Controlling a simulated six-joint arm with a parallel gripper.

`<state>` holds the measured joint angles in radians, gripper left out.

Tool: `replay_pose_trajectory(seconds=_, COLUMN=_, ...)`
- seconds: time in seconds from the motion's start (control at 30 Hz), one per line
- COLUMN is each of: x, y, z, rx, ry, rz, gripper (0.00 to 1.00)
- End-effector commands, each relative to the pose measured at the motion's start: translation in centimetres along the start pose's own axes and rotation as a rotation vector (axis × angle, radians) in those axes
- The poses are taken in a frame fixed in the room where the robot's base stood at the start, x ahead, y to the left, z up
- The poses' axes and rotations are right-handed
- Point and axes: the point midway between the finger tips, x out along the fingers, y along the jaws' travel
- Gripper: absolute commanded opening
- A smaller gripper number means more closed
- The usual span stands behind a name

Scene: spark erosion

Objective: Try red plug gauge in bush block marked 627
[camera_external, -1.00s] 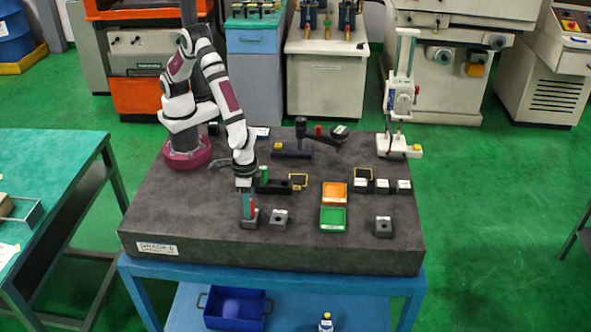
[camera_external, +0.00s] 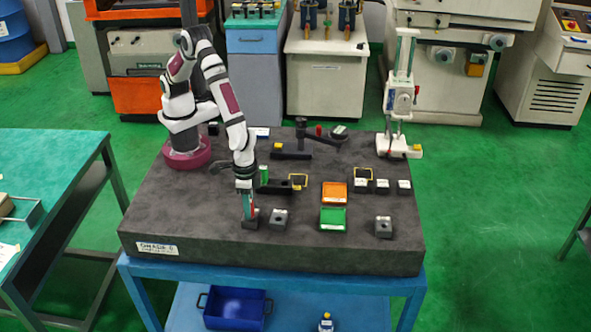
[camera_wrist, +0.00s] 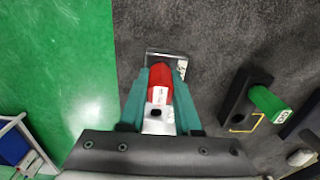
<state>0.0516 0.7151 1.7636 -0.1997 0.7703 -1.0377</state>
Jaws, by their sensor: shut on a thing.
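My gripper (camera_external: 248,211) is shut on the red plug gauge (camera_wrist: 160,84), which sits between its teal fingers in the wrist view. The gauge is directly over the leftmost dark bush block (camera_external: 250,223), at the front of the slab. The block's pale edge (camera_wrist: 165,54) shows just beyond the gauge in the wrist view. The gauge's lower end is hidden, so I cannot tell how deep it is in the bore. A second bush block (camera_external: 279,220) stands just to the right, and a third (camera_external: 383,228) farther right. The 627 mark is not readable on any block.
A green-handled gauge (camera_wrist: 269,103) stands in a dark holder (camera_wrist: 240,98) behind my gripper. An orange tray (camera_external: 334,187) and a green tray (camera_external: 333,218) lie right of the middle. A height gauge (camera_external: 401,95) stands at the back right. The slab's front left is clear.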

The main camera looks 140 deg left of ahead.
Motion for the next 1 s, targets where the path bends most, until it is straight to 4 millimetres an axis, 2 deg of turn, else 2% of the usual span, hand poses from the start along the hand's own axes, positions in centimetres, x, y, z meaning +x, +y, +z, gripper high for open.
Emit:
replay_pose_trajectory(seconds=0.47, x=-0.1, y=0.0, z=0.0, rx=0.000, ry=0.001, rz=0.001, gripper=0.00)
replay_pose_trajectory(seconds=1.0, x=-3.1, y=0.0, z=0.0, rx=0.000, ry=0.001, rz=0.001, gripper=0.00)
